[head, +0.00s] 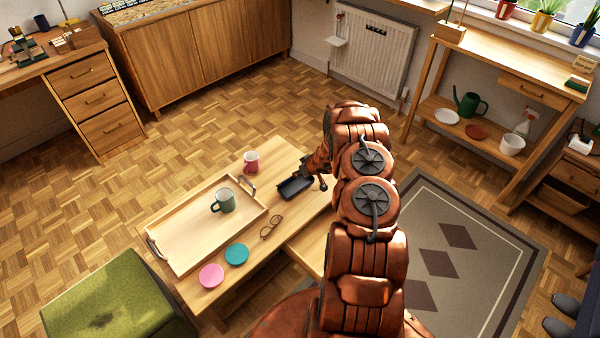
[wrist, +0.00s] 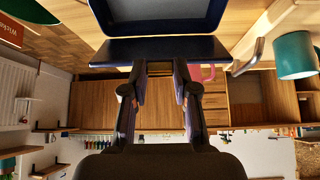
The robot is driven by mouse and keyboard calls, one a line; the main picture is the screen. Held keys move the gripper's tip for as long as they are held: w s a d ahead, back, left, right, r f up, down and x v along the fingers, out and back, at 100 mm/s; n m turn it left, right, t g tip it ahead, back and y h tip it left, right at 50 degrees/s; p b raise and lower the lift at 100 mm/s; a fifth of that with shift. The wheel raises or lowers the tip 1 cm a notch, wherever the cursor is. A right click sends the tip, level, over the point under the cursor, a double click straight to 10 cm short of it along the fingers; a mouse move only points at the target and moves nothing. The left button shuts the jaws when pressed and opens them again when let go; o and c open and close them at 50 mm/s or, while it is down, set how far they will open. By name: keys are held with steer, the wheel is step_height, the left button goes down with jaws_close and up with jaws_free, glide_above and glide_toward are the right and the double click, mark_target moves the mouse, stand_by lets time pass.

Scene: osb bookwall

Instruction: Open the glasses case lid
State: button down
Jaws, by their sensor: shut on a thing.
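The glasses case (head: 296,187) is a dark navy box at the right part of the low wooden table. Its grey-lined inside shows in the wrist view (wrist: 165,14), so the case stands open. A navy panel, which looks like the lid (wrist: 150,47), lies along that opening, in front of my fingertips. My gripper (wrist: 160,72) has its fingers closed in at the edge of this panel. In the head view my gripper (head: 318,180) is at the case's right end, partly hidden by my arm. The exact contact on the lid is hard to see.
A wooden tray (head: 185,246) holding a green mug (head: 222,201) is left of the case. A pink mug (head: 251,162) stands behind. Eyeglasses (head: 271,227), a teal coaster (head: 236,254) and a pink coaster (head: 211,275) lie in front. A green stool (head: 118,300) is at front left.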

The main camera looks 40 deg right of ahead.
steer(key=c, duration=0.9)
jaws_free()
steer(key=shift+s+r, duration=0.1)
steer(key=shift+v, duration=5.85)
